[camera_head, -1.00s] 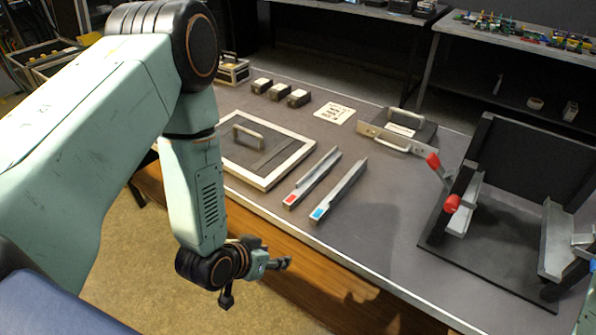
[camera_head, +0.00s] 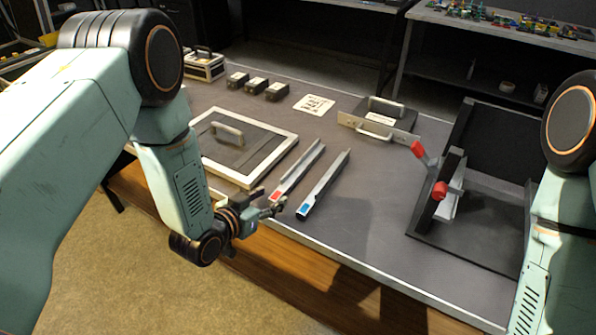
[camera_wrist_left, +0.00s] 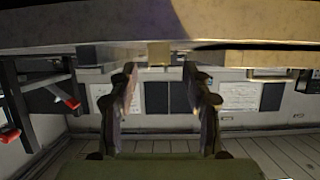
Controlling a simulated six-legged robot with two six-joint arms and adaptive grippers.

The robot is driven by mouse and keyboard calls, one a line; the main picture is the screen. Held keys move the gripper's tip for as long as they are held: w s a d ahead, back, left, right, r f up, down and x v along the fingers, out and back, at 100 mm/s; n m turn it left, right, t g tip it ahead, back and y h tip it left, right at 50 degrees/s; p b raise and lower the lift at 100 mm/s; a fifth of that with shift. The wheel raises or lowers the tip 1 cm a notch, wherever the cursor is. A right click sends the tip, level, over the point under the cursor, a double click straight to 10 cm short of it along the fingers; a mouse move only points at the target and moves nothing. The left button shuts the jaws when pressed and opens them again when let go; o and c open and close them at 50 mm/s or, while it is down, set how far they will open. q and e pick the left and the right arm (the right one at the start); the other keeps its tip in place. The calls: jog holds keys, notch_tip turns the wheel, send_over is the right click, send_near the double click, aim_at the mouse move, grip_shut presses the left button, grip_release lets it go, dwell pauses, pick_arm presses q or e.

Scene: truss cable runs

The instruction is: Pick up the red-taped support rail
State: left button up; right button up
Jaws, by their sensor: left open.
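The red-taped support rail (camera_head: 298,171) is a grey metal channel lying on the table, with red tape at its near end. A similar rail with blue tape (camera_head: 327,182) lies just right of it, roughly parallel. My left gripper (camera_head: 276,208) is open and empty at the table's front edge, close to the red-taped end; whether they touch I cannot tell. Its two fingers (camera_wrist_left: 160,95) stand apart in the left wrist view with nothing between them, and neither rail can be made out there. My right arm (camera_head: 553,220) shows at the right, its gripper out of frame.
A white-framed panel with a handle (camera_head: 283,155) lies left of the rails. A black fixture with red-tipped levers (camera_head: 450,190) stands on the right. A handled metal bracket (camera_head: 375,130), a label card (camera_head: 313,105) and small black blocks (camera_head: 257,86) sit behind.

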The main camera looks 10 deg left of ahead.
aim_at(276, 195)
pick_arm(q)
jog(key=x, duration=0.2)
jog(key=shift+w+d+f, duration=0.15)
jog(key=shift+d+f, duration=0.05)
jog(key=shift+f, duration=0.1)
jog(key=shift+w+f, duration=0.15)
jog(key=shift+w, duration=0.2)
grip_shut()
